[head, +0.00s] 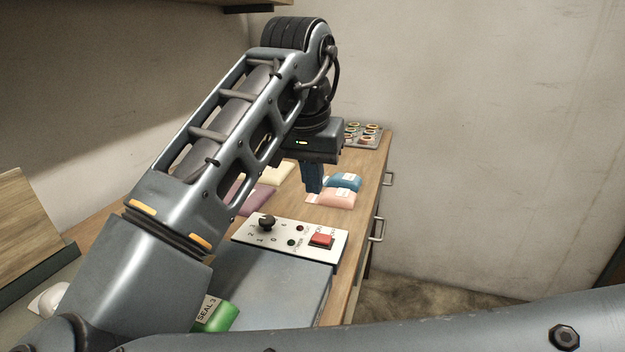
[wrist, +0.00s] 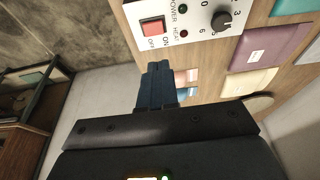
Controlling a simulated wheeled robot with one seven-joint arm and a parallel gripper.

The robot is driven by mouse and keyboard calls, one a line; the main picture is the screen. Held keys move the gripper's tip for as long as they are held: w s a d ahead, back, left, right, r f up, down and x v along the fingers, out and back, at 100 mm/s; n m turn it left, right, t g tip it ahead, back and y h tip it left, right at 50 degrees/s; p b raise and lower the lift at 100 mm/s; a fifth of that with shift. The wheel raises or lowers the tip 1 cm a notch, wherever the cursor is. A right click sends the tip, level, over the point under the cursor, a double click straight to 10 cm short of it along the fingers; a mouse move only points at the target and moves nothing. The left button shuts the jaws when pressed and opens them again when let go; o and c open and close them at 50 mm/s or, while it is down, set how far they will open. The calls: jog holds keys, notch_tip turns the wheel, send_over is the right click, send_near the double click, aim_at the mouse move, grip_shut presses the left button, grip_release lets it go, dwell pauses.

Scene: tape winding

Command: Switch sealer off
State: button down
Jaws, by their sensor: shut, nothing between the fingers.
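The sealer's white control panel (head: 290,239) lies on the wooden bench at the front of its grey body (head: 270,284). A red rocker switch (head: 321,240) is at the panel's right; in the wrist view the switch (wrist: 153,28) shows ON and OFF marks. Beside it are two small dark lamps, power and heat, and a black dial knob (head: 267,222). The lamps look unlit. My gripper (head: 314,190) is shut and empty, pointing down above the bench beyond the panel. It also shows in the wrist view (wrist: 157,68), apart from the switch.
Blue (head: 344,182), pink (head: 331,198), purple (head: 243,196) and cream pouches lie behind the panel. A green pouch labelled SEAL 3 (head: 218,315) lies at the front. A tray of small round items (head: 362,134) stands at the back. The wall bounds the right.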

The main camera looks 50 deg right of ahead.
send_near(327, 237)
jog(key=f, duration=0.1)
jog(key=w+f, duration=0.1)
jog(key=f, duration=0.1)
jog(key=w+d+f, duration=0.1)
jog(key=shift+w+d+f, duration=0.15)
jog(key=shift+w+f, duration=0.1)
jog(key=shift+f, duration=0.9)
jog(key=shift+w+f+g, duration=0.1)
jog(key=shift+g, duration=0.3)
jog(key=shift+f, duration=0.25)
jog(key=shift+s+d+p, duration=0.3)
jog(key=shift+s+p, duration=0.25)
jog(key=shift+s, duration=0.35)
